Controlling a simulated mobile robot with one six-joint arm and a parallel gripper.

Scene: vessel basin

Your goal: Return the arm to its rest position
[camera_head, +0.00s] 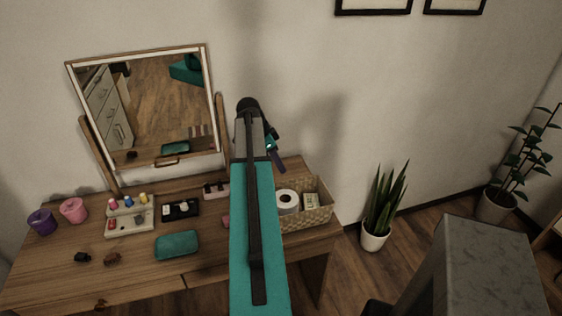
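My arm, teal with a dark strip along it, rises up the middle of the head view. It reaches over the right part of the wooden dressing table. My gripper (274,150) is at the far end of the arm, small and dark, angled down and to the right in front of the wall. Its fingers are too small and dark to tell whether they are open or shut. I see no object clearly in it.
On the table (60,265) stand a tilting mirror (150,110), two cups (73,210), a cosmetics tray (130,222), a teal pouch (177,245) and a woven basket (308,214) with a paper roll. Potted plants (382,210) and a grey block (492,262) stand right.

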